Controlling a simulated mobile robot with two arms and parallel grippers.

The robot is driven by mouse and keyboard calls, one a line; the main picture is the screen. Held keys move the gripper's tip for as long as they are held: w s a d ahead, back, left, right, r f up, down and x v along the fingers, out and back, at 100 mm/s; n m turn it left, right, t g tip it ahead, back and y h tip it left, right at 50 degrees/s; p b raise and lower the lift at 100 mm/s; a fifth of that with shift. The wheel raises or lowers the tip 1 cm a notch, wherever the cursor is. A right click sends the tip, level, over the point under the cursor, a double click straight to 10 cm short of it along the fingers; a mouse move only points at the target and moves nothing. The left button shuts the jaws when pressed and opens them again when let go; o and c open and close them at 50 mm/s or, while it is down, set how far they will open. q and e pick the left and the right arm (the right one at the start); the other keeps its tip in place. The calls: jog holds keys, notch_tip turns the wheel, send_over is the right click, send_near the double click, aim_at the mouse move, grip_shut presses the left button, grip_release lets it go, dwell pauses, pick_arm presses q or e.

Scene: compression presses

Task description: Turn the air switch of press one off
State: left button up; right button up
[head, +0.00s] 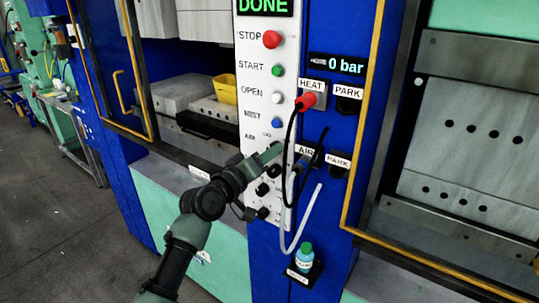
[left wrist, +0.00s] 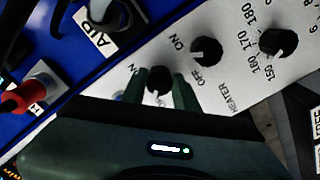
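The control panel (head: 251,60) of a blue press is in the middle of the head view, its display (head: 264,6) reading DONE. My left gripper (head: 272,152) is at the panel beside the AIR label, hiding the air switch there. In the left wrist view the air switch (left wrist: 158,79), a black round knob, sits between the two fingers of my left gripper (left wrist: 160,86). The fingers flank the knob closely; I cannot tell whether they press on it. Its ON label shows and its OFF label is partly hidden. My right gripper is not in view.
Beside the air switch is the black heater switch (left wrist: 207,51), then a temperature dial (left wrist: 275,41). A red HEAT plug (head: 306,101) and hoses hang right of the panel. The pressure display (head: 338,66) reads 0 bar. A small bottle (head: 304,256) stands below.

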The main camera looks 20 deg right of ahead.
pick_arm(q)
jog(key=o, duration=0.4)
jog(key=b+v, duration=0.1)
jog(key=v, duration=0.6)
jog(key=shift+s+a+b, duration=0.2)
jog(key=shift+a+b, duration=0.15)
jog(key=shift+b, duration=0.05)
